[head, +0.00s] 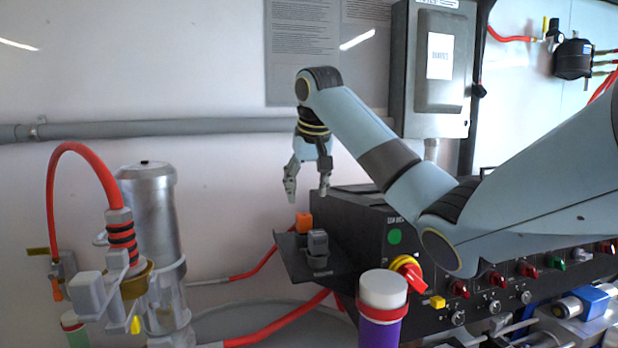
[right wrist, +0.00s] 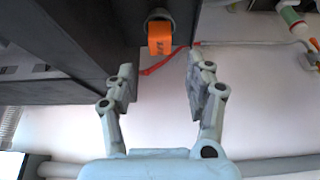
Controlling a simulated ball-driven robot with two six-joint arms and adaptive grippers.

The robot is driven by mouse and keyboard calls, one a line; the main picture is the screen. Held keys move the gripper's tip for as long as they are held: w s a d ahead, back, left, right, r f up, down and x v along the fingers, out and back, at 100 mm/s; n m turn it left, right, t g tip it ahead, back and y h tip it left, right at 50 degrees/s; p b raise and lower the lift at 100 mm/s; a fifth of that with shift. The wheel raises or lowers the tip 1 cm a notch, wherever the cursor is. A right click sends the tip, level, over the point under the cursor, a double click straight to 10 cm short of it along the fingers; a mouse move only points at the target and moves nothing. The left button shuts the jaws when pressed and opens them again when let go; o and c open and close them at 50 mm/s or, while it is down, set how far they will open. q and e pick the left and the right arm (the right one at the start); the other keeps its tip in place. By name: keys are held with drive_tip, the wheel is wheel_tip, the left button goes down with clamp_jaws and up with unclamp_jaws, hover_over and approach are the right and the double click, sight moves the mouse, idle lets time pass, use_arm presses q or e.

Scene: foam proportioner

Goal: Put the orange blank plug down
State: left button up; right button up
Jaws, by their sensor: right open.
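The orange blank plug (head: 303,222) is at the small dark shelf (head: 292,262) on the left side of the black control box. In the right wrist view the plug (right wrist: 160,40) shows with a grey round collar (right wrist: 158,16) at its upper end, near the dark shelf. My right gripper (head: 307,190) points down just above the plug, open and empty. In the right wrist view its two fingers (right wrist: 161,82) are apart, with the plug beyond their tips and clear of them. My left gripper is not in view.
A grey fitting (head: 318,248) stands on the shelf in front of the plug. The black control box (head: 365,235) with knobs is right. A white-capped purple cylinder (head: 382,310) stands in front. A metal cylinder (head: 152,225) and red hose (head: 75,155) are left.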

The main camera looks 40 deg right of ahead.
drive_tip(key=p+v, duration=0.1)
drive_tip(key=v, duration=0.4)
drive_tip(key=shift+s+a+r, duration=0.1)
drive_tip(key=shift+r, duration=0.25)
drive_tip(key=shift+f, duration=0.1)
